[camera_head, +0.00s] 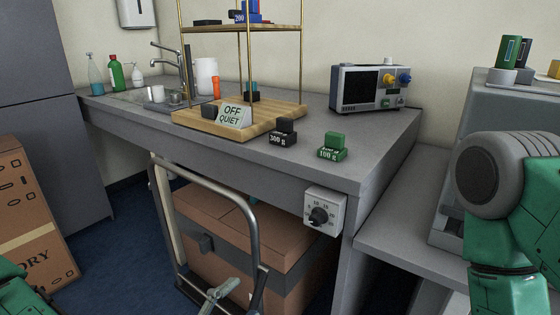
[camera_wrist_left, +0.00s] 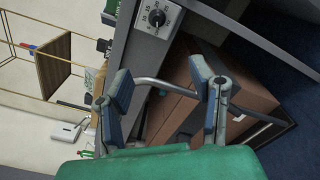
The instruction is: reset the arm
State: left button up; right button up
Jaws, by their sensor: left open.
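My left gripper (camera_head: 218,294) shows at the bottom edge of the head view, in front of the metal hand-truck frame (camera_head: 254,240). In the left wrist view my left gripper (camera_wrist_left: 165,85) is open, with its two fingers well apart and nothing held between them. A curved metal bar (camera_wrist_left: 165,86) of the frame appears behind the gap; I cannot tell how close it is. Part of my left arm (camera_head: 20,290) enters at the lower left. My right arm (camera_head: 510,220) is raised at the right edge, and its gripper is outside the views.
The grey bench (camera_head: 370,150) carries a wooden-based rack (camera_head: 262,120), a black weight (camera_head: 283,132), a green weight (camera_head: 332,148) and an instrument (camera_head: 368,88). A dial box (camera_head: 324,212) is on its front. Brown boxes (camera_head: 230,240) stand below. Blue floor (camera_head: 115,225) is open at left.

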pick_arm(q)
jog(key=s+a+f+m+g+y+p, duration=0.1)
jog(key=s+f+m+g+y+p, duration=0.1)
jog(key=s+f+m+g, duration=0.95)
jog(key=s+a+f+m+y, duration=0.2)
jog(key=s+a+y, duration=0.1)
jog(key=a, duration=0.4)
jog(key=s+a+f+m+g+y+p, duration=0.1)
jog(key=s+a+f+m+y, duration=0.1)
jog(key=a, duration=0.4)
jog(key=s+a+f+m+g+y+p, duration=0.1)
jog(key=s+a+f+m+y, duration=0.1)
jog(key=a, duration=0.5)
jog(key=shift+s+a+f+m+y, duration=0.3)
jog(key=shift+s+m+y, duration=0.15)
jog(key=shift+s+y, duration=0.45)
jog(key=shift+s, duration=0.1)
jog(key=shift+w, duration=0.2)
